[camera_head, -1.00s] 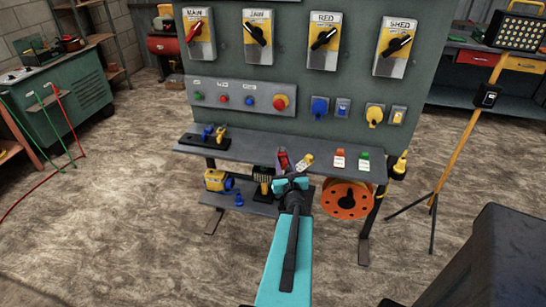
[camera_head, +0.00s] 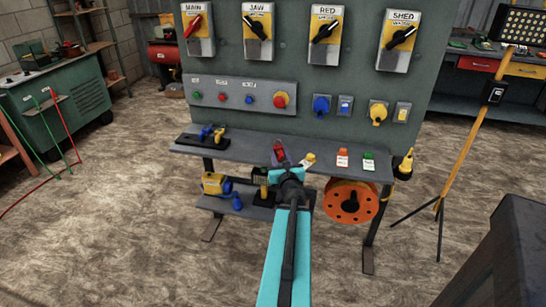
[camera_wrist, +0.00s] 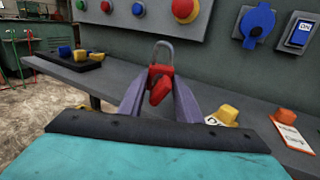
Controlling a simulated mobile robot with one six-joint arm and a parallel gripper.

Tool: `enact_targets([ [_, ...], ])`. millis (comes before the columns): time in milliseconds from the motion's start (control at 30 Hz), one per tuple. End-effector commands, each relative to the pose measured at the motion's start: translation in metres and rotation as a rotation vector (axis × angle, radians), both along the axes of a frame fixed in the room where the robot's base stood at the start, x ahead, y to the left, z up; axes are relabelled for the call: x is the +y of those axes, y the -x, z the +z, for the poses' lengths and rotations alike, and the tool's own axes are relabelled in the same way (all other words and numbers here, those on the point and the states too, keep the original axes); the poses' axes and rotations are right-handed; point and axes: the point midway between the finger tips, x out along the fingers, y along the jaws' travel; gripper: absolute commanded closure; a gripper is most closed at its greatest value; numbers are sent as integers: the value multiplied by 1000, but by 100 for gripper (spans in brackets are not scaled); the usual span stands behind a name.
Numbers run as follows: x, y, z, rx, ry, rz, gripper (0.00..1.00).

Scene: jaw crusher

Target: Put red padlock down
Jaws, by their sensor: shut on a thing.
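The red padlock (camera_wrist: 161,83) with its grey shackle pointing up is between the fingers of my gripper (camera_wrist: 160,95) in the wrist view. The fingers are shut on its body. In the head view the red padlock (camera_head: 279,152) shows just beyond my gripper (camera_head: 283,168), over the grey shelf (camera_head: 235,151) of the switch panel. I cannot tell whether the padlock touches the shelf. My arm hides part of the shelf's front edge.
A yellow tag (camera_head: 309,159), an orange tag (camera_head: 342,157) and a green tag (camera_head: 368,159) stand on the shelf to the right. A black tray (camera_head: 200,139) with blue and yellow padlocks is at left. The shelf between tray and gripper is clear. Switches line the panel behind.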

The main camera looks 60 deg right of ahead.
Motion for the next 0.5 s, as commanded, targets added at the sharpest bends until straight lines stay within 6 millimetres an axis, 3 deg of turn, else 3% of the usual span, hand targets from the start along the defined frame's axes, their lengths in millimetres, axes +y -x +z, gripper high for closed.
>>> enact_targets([
  [500,-5,-5,-3,0,5,-7,84],
])
